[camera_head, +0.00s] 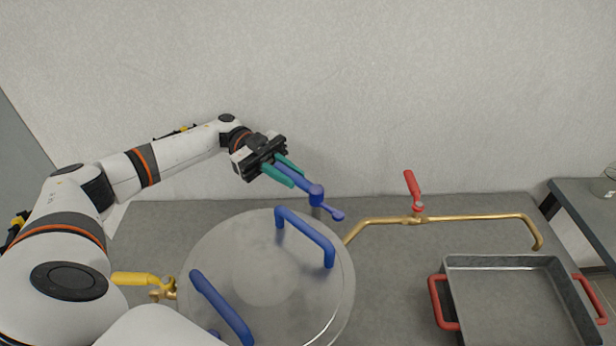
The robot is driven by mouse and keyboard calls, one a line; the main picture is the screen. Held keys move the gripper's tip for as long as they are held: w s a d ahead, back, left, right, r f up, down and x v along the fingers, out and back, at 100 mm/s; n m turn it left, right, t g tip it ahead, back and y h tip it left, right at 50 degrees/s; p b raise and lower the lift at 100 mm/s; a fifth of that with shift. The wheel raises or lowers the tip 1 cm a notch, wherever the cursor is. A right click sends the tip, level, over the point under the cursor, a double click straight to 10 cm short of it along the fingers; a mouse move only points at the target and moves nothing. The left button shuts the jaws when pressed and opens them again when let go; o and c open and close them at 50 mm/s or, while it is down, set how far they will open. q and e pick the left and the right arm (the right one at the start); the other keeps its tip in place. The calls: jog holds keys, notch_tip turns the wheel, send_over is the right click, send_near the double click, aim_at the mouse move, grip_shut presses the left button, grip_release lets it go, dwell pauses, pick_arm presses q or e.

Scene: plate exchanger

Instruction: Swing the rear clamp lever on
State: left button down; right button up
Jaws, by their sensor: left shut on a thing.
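The rear clamp lever (316,194) is blue and stands at the back edge of the round metal plate unit (238,262). Its arm slants up and left into my left gripper (285,170), whose teal fingers are shut on it. A short blue end of the lever points right and down, beside the plate's rear rim. Two blue handles (305,235) stand on top of the plate. Part of another blue piece shows at the plate's front edge, mostly cut off by the frame. My right gripper is not in view.
A brass pipe with a red-handled valve (411,187) runs right behind the plate. A yellow-handled valve (137,279) is at the left. A grey tray with red handles (447,290) stands at the right. A pale wall rises behind the grey worktop.

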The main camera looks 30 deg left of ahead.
pick_arm(q)
jog(key=shift+w, duration=0.1)
jog(key=c, duration=1.3)
grip_release()
notch_tip(320, 180, up, 10)
jog(key=shift+b, duration=0.4)
